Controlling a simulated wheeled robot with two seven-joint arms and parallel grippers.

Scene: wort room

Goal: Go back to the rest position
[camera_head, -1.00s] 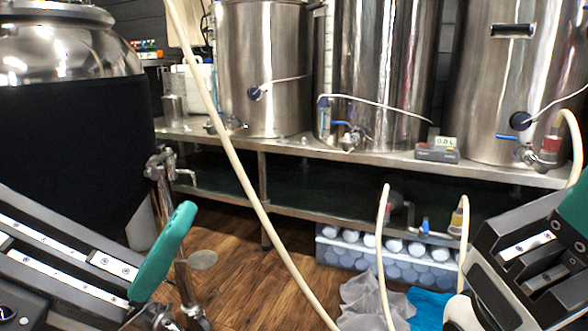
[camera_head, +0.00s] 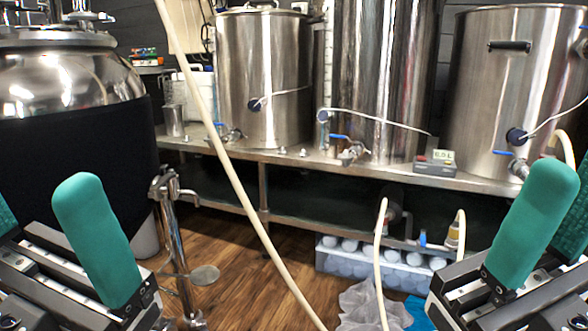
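My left gripper (camera_head: 40,205) is at the lower left. One teal finger stands upright and the other shows at the picture's left edge, with a gap between them and nothing held. My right gripper (camera_head: 570,185) is at the lower right. One teal finger leans in front and part of the other shows at the right edge; they look apart, with no object seen between them. Both grippers are raised in front of the steel bench and appear to touch nothing.
A dark-wrapped steel tank (camera_head: 70,130) stands left, beside a metal stand (camera_head: 175,240). Steel kettles (camera_head: 265,80) stand on a bench (camera_head: 300,165). A pale hose (camera_head: 235,170) crosses the middle. A plastic crate (camera_head: 350,262) sits under the bench. Wooden floor (camera_head: 235,285) shows between.

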